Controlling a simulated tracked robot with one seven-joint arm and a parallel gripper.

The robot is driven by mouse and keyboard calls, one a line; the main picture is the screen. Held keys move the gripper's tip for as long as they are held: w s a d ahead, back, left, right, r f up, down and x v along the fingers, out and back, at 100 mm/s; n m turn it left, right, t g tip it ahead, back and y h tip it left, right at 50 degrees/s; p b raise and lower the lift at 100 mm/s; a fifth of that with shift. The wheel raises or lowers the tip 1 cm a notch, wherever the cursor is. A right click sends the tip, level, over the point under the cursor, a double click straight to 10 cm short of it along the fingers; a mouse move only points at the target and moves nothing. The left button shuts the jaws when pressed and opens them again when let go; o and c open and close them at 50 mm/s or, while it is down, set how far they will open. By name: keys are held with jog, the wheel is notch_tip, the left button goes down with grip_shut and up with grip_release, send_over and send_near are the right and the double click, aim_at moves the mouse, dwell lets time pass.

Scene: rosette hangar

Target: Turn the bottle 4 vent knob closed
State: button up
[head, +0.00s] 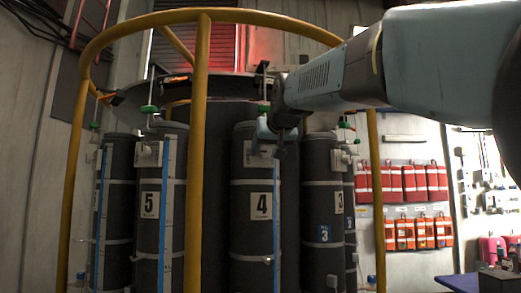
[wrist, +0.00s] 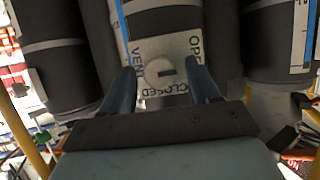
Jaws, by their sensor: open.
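Bottle 4 (head: 254,184) is a dark grey upright cylinder with a white label reading 4, in the middle of the head view. My gripper (wrist: 160,78) is open, with one blue finger on each side of the knob. I cannot tell whether the fingers touch it. In the head view my gripper (head: 270,132) is at the upper part of bottle 4 and hides the knob.
A yellow post (head: 199,150) and curved rail (head: 150,22) stand in front of the bottles. Bottle 5 (head: 150,235) is to the left and bottle 3 (head: 325,190) to the right. Red and orange packs (head: 405,183) hang on the right wall.

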jog(key=shift+c, duration=0.3)
jog(key=c, duration=1)
jog(key=shift+m, duration=0.3)
jog(key=shift+d+m+y, duration=0.15)
jog(key=shift+m+y, duration=0.95)
jog(key=shift+m, duration=0.1)
jog(key=m+y, duration=0.2)
jog(key=m, duration=0.1)
jog(key=shift+w+d+f, duration=0.1)
jog(key=shift+d+f, duration=0.05)
jog(key=shift+f, duration=0.05)
jog(key=m+y, duration=0.1)
jog(key=m, duration=0.1)
jog(key=m+y, duration=0.1)
jog(key=shift+d+f+m+t, duration=0.1)
jog(key=shift+f+m+t, duration=0.05)
jog(key=shift+m+t, duration=0.2)
jog(key=m, duration=0.1)
jog(key=m+t+y, duration=0.1)
jog(key=m, duration=0.1)
jog(key=shift+w+f+m, duration=0.1)
jog(key=shift+f+m, duration=0.15)
jog(key=shift+f, duration=0.05)
jog(key=shift+d+m, duration=0.1)
jog(key=shift+m, duration=0.2)
